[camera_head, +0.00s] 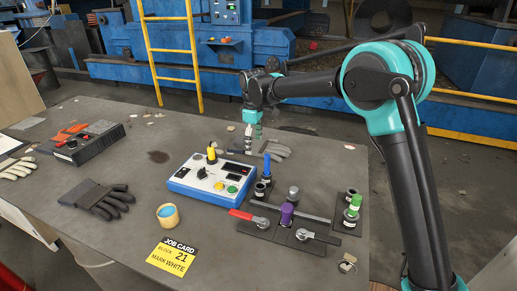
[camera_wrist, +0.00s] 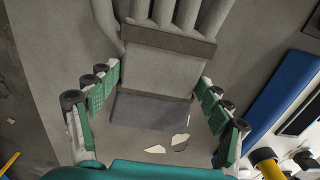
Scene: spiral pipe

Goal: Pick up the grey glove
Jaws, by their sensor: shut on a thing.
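The grey glove (camera_wrist: 165,70) fills the upper middle of the wrist view, with its fingers pointing up and its dark cuff edge toward my palm. In the head view the glove (camera_head: 279,150) lies at the far side of the table, behind the blue control box, partly hidden by my gripper. My gripper (camera_head: 253,143) points down at it. I cannot tell whether the glove is clear of the table.
The blue control box (camera_head: 184,187) stands just in front of my gripper. Black tool mats (camera_head: 303,240) with upright tools are at the right. A dark glove (camera_head: 100,198), a tape roll (camera_head: 168,221) and a yellow job card (camera_head: 172,257) lie at the left and front.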

